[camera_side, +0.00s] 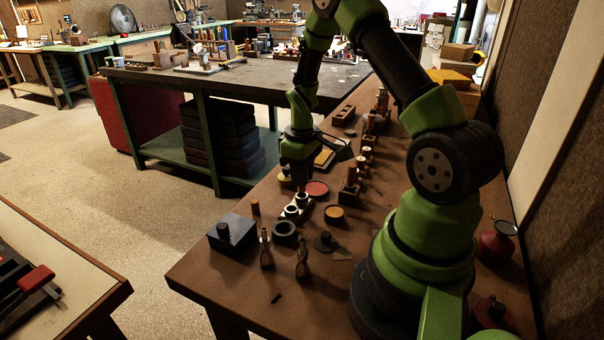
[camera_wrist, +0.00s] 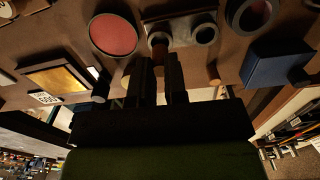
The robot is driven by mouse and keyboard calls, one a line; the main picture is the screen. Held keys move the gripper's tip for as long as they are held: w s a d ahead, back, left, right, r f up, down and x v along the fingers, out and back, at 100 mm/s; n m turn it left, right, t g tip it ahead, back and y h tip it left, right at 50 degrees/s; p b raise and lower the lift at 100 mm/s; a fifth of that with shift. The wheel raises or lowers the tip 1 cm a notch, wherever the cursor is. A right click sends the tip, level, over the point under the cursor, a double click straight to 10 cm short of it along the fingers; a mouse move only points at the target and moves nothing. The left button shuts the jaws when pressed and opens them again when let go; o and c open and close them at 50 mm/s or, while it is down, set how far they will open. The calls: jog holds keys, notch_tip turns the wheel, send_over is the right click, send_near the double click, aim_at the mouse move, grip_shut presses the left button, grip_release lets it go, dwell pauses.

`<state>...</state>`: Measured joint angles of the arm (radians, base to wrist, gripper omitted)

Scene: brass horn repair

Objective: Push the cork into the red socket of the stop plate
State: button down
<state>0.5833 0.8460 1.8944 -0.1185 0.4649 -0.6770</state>
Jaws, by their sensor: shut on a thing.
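The stop plate (camera_wrist: 182,32) lies on the brown bench and carries two round sockets. In the side view the plate (camera_side: 306,211) sits below my gripper (camera_side: 300,185). In the wrist view my gripper (camera_wrist: 160,66) is shut on a small brown piece, the cork (camera_wrist: 160,53), in line with the left socket. The fingers hide most of the cork, and I cannot tell whether it touches the socket.
A red round pad (camera_wrist: 113,35) lies beside the plate. A dark ring (camera_side: 285,232), a blue-grey box (camera_side: 232,236) and a small brown cylinder (camera_side: 255,208) stand nearby. Several small parts line the bench behind. The bench's front left corner (camera_side: 215,285) is clear.

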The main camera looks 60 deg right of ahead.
jog(key=shift+f, duration=1.45)
jog(key=c, duration=0.8)
grip_release()
jog(key=shift+o, duration=0.2)
jog(key=shift+r, duration=3.5)
